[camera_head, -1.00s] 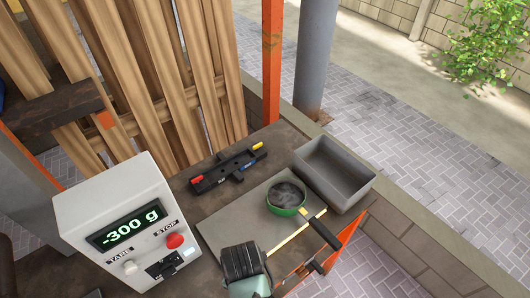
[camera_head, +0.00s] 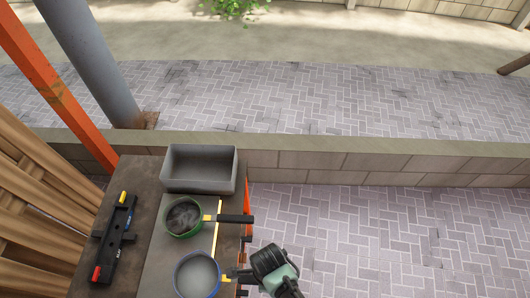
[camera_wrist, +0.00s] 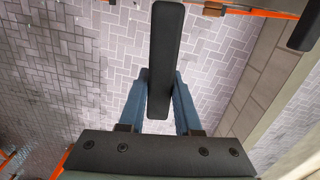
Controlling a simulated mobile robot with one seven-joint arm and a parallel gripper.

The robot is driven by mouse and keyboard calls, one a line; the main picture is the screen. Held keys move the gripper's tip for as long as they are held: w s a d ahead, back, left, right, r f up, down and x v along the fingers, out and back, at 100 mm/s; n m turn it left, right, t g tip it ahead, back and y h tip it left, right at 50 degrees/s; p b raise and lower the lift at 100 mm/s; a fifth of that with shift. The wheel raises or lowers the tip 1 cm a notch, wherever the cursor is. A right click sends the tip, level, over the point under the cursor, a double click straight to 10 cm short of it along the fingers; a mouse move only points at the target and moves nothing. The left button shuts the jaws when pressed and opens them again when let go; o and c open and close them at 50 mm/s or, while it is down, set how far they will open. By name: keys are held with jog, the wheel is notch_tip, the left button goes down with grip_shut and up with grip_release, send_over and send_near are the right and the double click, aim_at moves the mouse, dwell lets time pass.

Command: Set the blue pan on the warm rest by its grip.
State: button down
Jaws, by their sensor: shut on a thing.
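The blue pan (camera_head: 197,275), a round grey-bottomed pan with a blue rim, shows at the lower middle of the head view. Its grip points right to my gripper (camera_head: 240,276). In the wrist view my gripper (camera_wrist: 160,105) is shut on a long black grip (camera_wrist: 163,55), with one blue finger on each side. The pan is over or on the near end of a grey slab (camera_head: 158,262); I cannot tell whether it touches. I cannot tell for certain which thing is the warm rest.
A green pan (camera_head: 183,217) with dark contents sits just behind the blue pan, its black handle (camera_head: 235,218) pointing right. A grey bin (camera_head: 200,185) stands at the back. A black rack (camera_head: 117,240) with red and yellow ends lies left. Paving is open to the right.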

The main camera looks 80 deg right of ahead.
jog(key=w+b, duration=0.2)
jog(key=w, duration=0.1)
jog(key=w+f+b, duration=0.1)
jog(key=w+b, duration=0.1)
jog(key=w, duration=0.1)
jog(key=w+f+b, duration=0.1)
jog(key=w+b, duration=0.1)
jog(key=w, duration=0.1)
jog(key=shift+w+a+f, duration=0.15)
jog(key=shift+w+a, duration=0.2)
jog(key=shift+w, duration=0.05)
jog(key=shift+s+f+b, duration=0.1)
jog(key=shift+f+b, duration=0.5)
jog(key=shift+f, duration=0.45)
jog(key=c, duration=0.5)
grip_release()
jog(key=shift+s, duration=0.1)
jog(key=shift+f, duration=0.1)
